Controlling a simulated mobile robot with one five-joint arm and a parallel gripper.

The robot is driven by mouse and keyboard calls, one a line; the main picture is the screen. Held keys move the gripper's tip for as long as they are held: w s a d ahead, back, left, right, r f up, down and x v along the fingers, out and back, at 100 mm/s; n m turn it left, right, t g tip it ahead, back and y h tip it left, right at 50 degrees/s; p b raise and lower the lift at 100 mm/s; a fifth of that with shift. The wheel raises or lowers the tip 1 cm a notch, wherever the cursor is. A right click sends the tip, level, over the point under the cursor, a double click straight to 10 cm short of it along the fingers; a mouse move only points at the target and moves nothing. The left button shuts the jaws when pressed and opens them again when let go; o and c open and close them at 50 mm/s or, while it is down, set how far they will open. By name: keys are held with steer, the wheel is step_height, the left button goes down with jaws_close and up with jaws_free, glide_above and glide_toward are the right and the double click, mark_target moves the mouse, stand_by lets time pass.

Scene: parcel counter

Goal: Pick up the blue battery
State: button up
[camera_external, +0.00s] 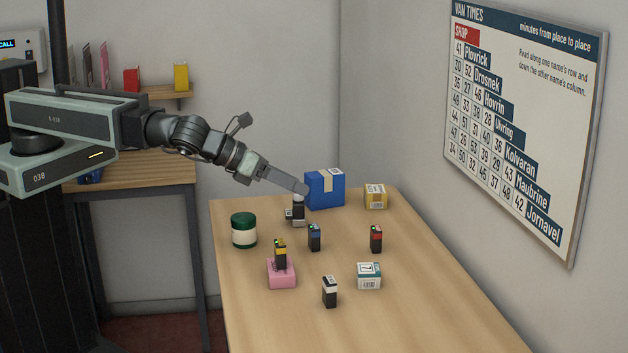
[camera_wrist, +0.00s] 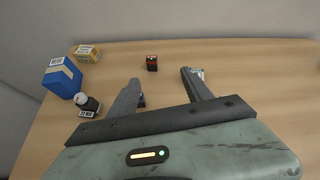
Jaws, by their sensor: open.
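The blue battery (camera_external: 315,238) is a small dark upright block with a blue band, standing on the wooden counter left of the middle. In the wrist view a small dark piece (camera_wrist: 142,100) shows beside the left finger; it may be this battery, mostly hidden by the finger. My gripper (camera_external: 303,188) is above the counter, higher than the battery and toward the back, near the blue box. In the wrist view my gripper (camera_wrist: 160,77) has its fingers spread apart, with nothing seen held between them.
A white-capped bottle (camera_external: 297,213) and a blue box (camera_external: 325,190) stand close by. A red battery (camera_external: 376,239), a white-banded battery (camera_external: 330,291), and a yellow battery (camera_external: 280,253) on a pink block (camera_external: 281,277) surround it. A green-lidded jar (camera_external: 244,231) is left.

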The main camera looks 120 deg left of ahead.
mark_target(316, 226)
steer(key=a+f+b, duration=0.2)
steer(key=f+b, duration=0.1)
steer(key=a+f+m+y+b, duration=0.1)
steer(key=a+f+b, duration=0.2)
steer(key=a+f+y+b, duration=0.1)
steer(key=a+f+b, duration=0.2)
steer(key=shift+w+a+f+t, duration=0.15)
steer(key=shift+a+f+t, duration=0.1)
steer(key=shift+f+t, duration=0.1)
steer(key=shift+a+f, duration=0.15)
steer(key=shift+a, duration=0.1)
step_height(316, 226, down, 4)
steer(key=b, duration=0.4)
step_height(316, 226, down, 3)
steer(key=b, duration=0.3)
steer(key=shift+b, duration=0.3)
steer(key=x, duration=0.3)
steer(key=shift+a+b, duration=0.1)
steer(key=shift+b, duration=0.3)
steer(key=shift+r, duration=0.2)
jaws_close()
